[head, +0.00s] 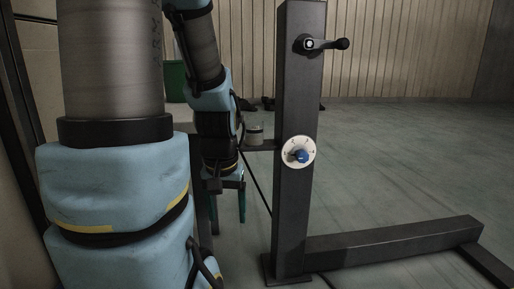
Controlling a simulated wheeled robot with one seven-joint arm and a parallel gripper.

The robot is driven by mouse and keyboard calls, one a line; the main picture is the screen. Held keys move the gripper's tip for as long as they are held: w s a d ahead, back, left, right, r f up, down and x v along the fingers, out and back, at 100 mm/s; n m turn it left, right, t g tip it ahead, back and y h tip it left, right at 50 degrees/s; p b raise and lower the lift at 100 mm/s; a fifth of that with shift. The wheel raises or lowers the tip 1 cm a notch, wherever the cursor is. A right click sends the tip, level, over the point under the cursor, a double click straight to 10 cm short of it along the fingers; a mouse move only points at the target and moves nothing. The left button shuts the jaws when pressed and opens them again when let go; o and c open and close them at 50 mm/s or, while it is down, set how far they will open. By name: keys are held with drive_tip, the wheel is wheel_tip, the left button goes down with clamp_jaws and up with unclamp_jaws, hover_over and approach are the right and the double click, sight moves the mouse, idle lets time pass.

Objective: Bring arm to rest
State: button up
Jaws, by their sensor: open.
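My gripper (228,212) hangs below my blue-padded arm, left of a dark metal post (296,110). Its fingers point down and look apart, with nothing seen between them. My own arm hides part of this area. The gripper is apart from the post's white dial (310,143) with its blue knob (299,156) and from the black lever handle (327,44) near the top.
A small shelf (262,146) juts left from the post and bears a small jar (255,135), close to my wrist. A dark foot beam (390,240) runs right along the floor. A green container (174,75) stands behind my arm. The floor at right is mostly clear.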

wheel_tip(320, 180, up, 37)
drive_tip(key=p, duration=3.6)
drive_tip(key=shift+r, duration=0.15)
